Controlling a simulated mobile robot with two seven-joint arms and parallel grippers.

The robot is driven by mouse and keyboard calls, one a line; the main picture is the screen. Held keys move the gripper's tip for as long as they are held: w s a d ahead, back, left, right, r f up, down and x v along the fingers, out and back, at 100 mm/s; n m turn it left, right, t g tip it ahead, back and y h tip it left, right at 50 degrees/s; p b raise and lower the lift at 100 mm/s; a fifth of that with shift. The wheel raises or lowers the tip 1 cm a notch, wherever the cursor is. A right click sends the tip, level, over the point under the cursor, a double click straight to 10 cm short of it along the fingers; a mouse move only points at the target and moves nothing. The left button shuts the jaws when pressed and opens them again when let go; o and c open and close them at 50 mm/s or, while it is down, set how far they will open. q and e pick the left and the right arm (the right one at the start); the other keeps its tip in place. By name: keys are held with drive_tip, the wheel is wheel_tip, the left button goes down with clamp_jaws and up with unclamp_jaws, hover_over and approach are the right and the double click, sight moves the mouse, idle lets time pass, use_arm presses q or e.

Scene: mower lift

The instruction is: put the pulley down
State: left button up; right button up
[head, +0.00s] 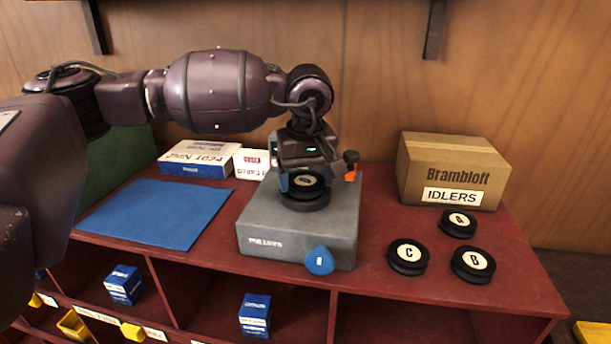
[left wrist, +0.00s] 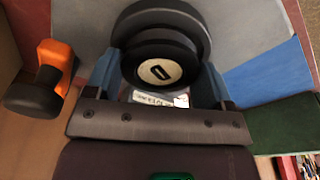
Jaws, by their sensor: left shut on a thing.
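My left gripper (head: 306,181) points down over the grey block (head: 285,243) and is shut on a black pulley with a pale disc marked D. The held pulley (left wrist: 160,72) sits between the blue fingers in the left wrist view. A wider black round part (left wrist: 165,18) shows just beyond it; in the head view it is low on the block's top (head: 306,202). I cannot tell whether the pulley touches it. Three similar black pulleys, A (head: 458,223), B (head: 473,264) and C (head: 408,256), lie on the red bench top. My right gripper is out of view.
A brown Brambloft IDLERS carton (head: 450,172) stands at the back right. A blue mat (head: 157,213) lies left of the block, with white-and-blue boxes (head: 200,158) behind it. Open cubbies run below.

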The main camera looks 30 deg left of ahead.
sight(307, 183)
use_arm(q)
drive_tip(key=o, duration=1.1)
drive_tip(key=shift+c, duration=0.2)
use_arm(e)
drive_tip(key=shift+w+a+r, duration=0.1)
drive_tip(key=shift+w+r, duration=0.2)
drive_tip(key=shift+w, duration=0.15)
use_arm(q)
drive_tip(key=shift+r, duration=0.15)
drive_tip(key=r, duration=0.8)
drive_tip(key=s+d+r+b, duration=0.1)
drive_tip(key=r, duration=0.3)
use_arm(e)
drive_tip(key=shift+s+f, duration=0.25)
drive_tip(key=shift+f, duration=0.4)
use_arm(q)
drive_tip(key=shift+f, duration=0.1)
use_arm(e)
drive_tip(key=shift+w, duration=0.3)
use_arm(q)
drive_tip(key=shift+s, duration=0.1)
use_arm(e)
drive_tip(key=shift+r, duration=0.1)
